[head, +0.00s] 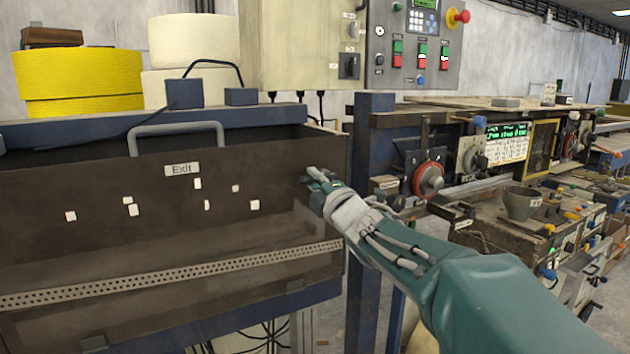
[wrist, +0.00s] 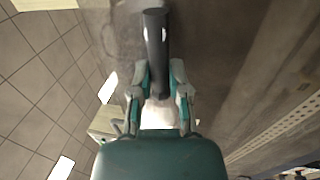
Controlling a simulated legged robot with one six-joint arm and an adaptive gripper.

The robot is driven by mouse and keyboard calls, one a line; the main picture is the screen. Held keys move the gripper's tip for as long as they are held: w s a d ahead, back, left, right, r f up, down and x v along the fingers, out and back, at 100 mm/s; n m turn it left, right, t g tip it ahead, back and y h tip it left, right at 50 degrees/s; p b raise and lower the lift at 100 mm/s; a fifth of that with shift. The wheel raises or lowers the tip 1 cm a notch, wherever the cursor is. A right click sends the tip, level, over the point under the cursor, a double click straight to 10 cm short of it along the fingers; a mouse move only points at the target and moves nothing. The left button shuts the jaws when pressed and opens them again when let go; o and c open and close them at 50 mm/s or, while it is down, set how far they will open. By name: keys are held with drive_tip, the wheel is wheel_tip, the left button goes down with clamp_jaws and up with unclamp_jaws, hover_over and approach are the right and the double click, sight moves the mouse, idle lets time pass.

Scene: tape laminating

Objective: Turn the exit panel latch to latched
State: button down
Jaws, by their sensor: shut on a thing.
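The exit panel (head: 110,245) is a dark brown board at the left in the head view, with a white "Exit" label (head: 182,169) and a grey bar handle on top. My gripper (head: 320,180) is at the panel's right end. In the wrist view my gripper (wrist: 158,78) is shut on a dark rounded bar, the latch handle (wrist: 154,38), which points up the picture between the two fingers. In the head view the fingers and arm mostly hide the latch, so I cannot tell its turn position there.
A perforated metal strip (head: 180,279) runs along the panel's lower part. Yellow (head: 78,82) and cream rolls (head: 193,40) stand behind it. A control box (head: 412,45) hangs above. A machine with a red dial (head: 428,178) stands to the right of my gripper.

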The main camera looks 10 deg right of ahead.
drive_tip(key=shift+f, duration=0.25)
drive_tip(key=c, duration=0.6)
unclamp_jaws()
drive_tip(key=shift+w+a, duration=0.1)
drive_tip(key=shift+a, duration=0.1)
drive_tip(key=shift+r, duration=0.1)
drive_tip(key=v, duration=1.2)
